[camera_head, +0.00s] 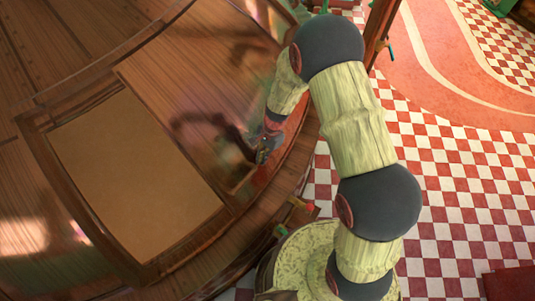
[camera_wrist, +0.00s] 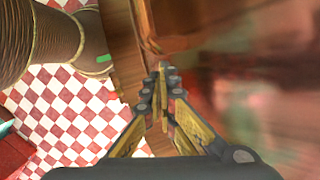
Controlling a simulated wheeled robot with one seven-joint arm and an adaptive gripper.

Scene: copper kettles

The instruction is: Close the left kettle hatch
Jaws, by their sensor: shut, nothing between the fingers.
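The wide round kettle top (camera_head: 60,60) fills the left of the head view, with reddish-brown planks. A framed rectangular opening (camera_head: 135,175) in it shows a flat tan surface inside. To its upper right lies a glossy wood-toned panel (camera_head: 175,75), which seems to be the hatch and mirrors my arm. My gripper (camera_head: 263,155) is low over that panel's right part, near the kettle's rim. In the wrist view my gripper (camera_wrist: 163,75) has its fingers together and empty, beside a brown wooden edge (camera_wrist: 150,45). I cannot tell whether the fingertips touch it.
My arm crosses the head view right of the kettle. A red-and-white checkered floor (camera_head: 450,200) lies at the right, with free room. Small coloured fittings (camera_head: 303,204) sit by the kettle's lower right rim. The right of the wrist view is a blurred reddish surface.

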